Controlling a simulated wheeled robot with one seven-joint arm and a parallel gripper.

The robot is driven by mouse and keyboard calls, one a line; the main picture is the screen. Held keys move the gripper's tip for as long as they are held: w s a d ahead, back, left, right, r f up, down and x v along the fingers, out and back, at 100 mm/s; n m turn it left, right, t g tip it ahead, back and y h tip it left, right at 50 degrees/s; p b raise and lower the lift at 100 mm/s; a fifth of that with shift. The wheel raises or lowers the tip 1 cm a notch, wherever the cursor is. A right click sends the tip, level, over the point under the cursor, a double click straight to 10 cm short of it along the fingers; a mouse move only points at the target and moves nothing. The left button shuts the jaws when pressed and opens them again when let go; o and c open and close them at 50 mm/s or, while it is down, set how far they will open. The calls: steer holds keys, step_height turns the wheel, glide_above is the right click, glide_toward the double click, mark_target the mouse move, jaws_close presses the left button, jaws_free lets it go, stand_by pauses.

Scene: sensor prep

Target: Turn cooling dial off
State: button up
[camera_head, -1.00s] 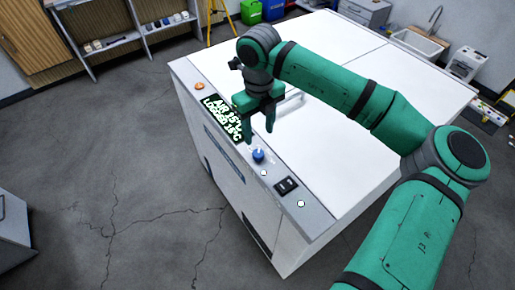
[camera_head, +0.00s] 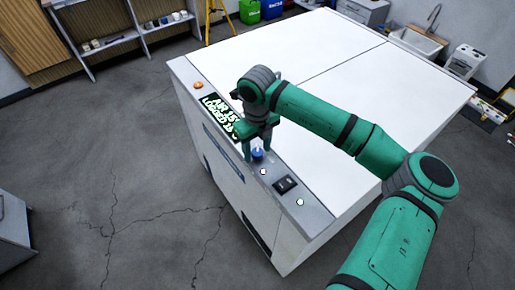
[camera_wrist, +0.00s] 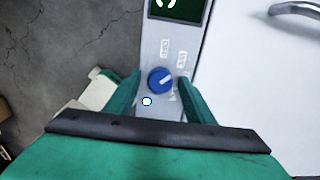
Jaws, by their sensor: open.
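The blue cooling dial (camera_head: 257,154) sits on the grey control strip along the near edge of the white chest unit. In the wrist view the dial (camera_wrist: 160,79) shows a pale pointer line slanting to the upper right. An "OFF" label stands just above it and another label lies to its right. My green gripper (camera_head: 258,150) points down over the dial. In the wrist view my gripper (camera_wrist: 158,85) is open, with one finger on each side of the dial. I cannot tell whether the fingers touch it.
A display (camera_head: 217,115) with temperature text is left of the gripper on the strip. An orange button (camera_head: 198,85) is at the far end. A black switch (camera_head: 285,185) and small indicator lights lie to the right. The white lid (camera_head: 330,60) is clear apart from its handle.

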steer(key=c, duration=1.1)
steer(key=shift+o, duration=0.2)
steer(key=shift+n, duration=0.4)
steer(key=shift+w+n, duration=0.1)
steer(key=shift+n, duration=3.9)
steer(key=o, duration=1.1)
steer(key=shift+c, duration=0.2)
